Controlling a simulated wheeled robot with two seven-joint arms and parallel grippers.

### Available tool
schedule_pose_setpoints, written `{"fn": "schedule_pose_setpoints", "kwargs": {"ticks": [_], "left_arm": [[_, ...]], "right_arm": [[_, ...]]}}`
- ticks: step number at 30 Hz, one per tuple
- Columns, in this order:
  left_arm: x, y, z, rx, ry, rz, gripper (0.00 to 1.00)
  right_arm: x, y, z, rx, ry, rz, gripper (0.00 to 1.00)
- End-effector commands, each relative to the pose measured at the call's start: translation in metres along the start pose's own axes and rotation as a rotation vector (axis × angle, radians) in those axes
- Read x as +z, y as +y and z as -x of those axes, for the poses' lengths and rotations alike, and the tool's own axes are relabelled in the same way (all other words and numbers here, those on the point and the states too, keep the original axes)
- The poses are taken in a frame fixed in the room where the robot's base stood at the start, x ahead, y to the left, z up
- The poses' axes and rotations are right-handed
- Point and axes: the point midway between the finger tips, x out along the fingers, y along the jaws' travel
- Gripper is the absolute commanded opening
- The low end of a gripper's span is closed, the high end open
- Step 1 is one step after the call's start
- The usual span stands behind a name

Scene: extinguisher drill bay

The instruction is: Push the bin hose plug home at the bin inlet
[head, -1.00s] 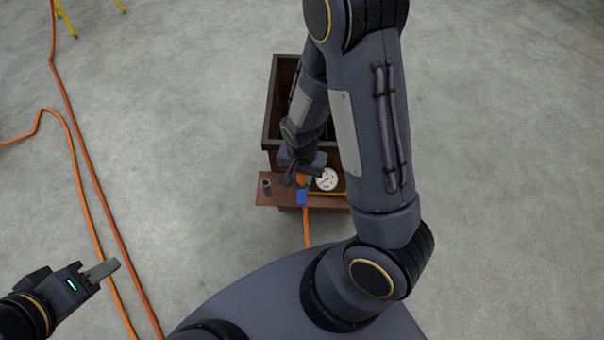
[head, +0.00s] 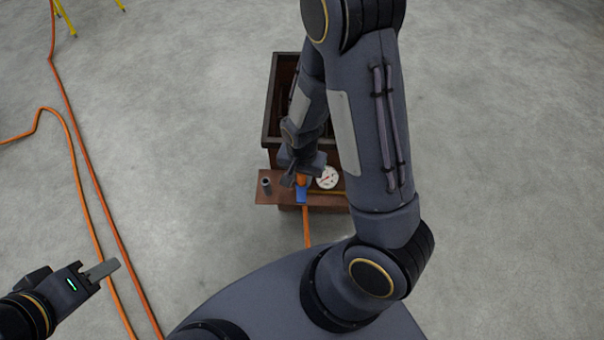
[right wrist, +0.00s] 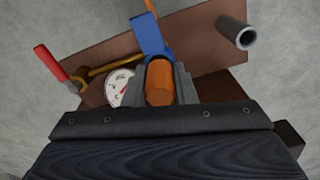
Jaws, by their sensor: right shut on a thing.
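The orange plug body (right wrist: 158,82) sits between the grey fingers of my right gripper (right wrist: 168,80), which is shut on it. A blue piece (right wrist: 152,38) adjoins the plug, and an orange hose (right wrist: 150,8) runs on behind it. In the head view the right gripper (head: 298,180) is low over the brown shelf (head: 284,199) at the bin's near side, with the blue piece (head: 302,195) beside it. I cannot tell how deep the plug sits or see its mating face. My left gripper (head: 106,269) is far off at lower left; its opening is unclear.
The dark open bin (head: 271,95) stands behind the shelf. A grey pipe stub (head: 266,185) rises at the shelf's left. A white gauge (head: 327,178) is right of the gripper. Orange hoses (head: 85,165) cross the left floor.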

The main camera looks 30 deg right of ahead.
Motion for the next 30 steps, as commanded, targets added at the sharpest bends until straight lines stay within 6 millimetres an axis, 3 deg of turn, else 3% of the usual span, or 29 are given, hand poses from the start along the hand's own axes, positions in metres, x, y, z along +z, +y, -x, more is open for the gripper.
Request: {"fn": "schedule_pose_setpoints", "kwargs": {"ticks": [12, 13, 18, 26, 30], "left_arm": [[0.002, -0.001, -0.003, 0.0, 0.0, 0.0, 0.36], [0.002, -0.001, -0.003, 0.0, 0.0, 0.0, 0.36], [0.001, -0.001, -0.003, 0.0, 0.0, 0.0, 0.36], [0.001, -0.001, -0.003, 0.0, 0.0, 0.0, 0.36], [-0.001, 0.001, 0.003, 0.0, 0.0, 0.0, 0.36]], "right_arm": [[0.0, 0.0, -0.004, 0.001, 0.0, 0.0, 0.01], [0.0, 0.0, -0.004, 0.001, 0.0, 0.0, 0.26], [0.0, 0.0, -0.004, 0.001, 0.0, 0.0, 0.48], [0.0, 0.0, -0.004, 0.001, 0.0, 0.0, 0.5], [0.0, 0.0, 0.008, 0.0, 0.001, 0.001, 0.5]]}}
